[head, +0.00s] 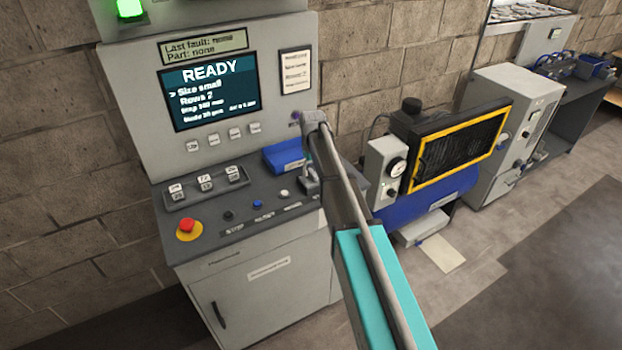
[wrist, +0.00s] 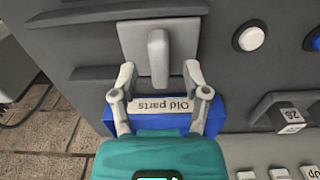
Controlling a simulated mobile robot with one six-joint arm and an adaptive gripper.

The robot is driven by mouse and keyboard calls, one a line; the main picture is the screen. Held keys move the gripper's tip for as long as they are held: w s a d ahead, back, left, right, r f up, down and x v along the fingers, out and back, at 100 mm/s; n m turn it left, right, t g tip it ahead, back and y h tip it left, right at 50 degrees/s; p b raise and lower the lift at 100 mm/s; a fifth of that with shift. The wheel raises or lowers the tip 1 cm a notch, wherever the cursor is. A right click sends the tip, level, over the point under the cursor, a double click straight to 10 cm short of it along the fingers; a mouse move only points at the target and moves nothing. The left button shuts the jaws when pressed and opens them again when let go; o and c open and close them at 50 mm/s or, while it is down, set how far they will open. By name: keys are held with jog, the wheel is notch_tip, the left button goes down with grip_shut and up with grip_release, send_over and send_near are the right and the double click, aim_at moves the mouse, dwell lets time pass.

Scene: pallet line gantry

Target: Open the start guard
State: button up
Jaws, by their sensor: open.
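The start guard (wrist: 158,55) appears to be the grey square plate with a raised upright tab at the top middle of the wrist view. It lies flat on the panel, beside a white round button (wrist: 250,38). My gripper (wrist: 160,80) is open and empty, its two fingers apart on either side of the line to the tab. The fingertips are just short of the tab; I cannot tell whether they touch the plate. In the head view my arm partly covers the guard (head: 308,184) at the panel's right end.
A blue tray (head: 284,157) lies behind the guard; its label in the wrist view reads "Old parts". The red stop button (head: 187,226) is at the panel's front left. The screen (head: 208,88) reads READY. A compressor (head: 440,165) stands right of the console.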

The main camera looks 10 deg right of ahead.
jog(key=shift+f+b, duration=0.65)
jog(key=shift+f, duration=0.25)
jog(key=shift+c, duration=0.3)
grip_shut()
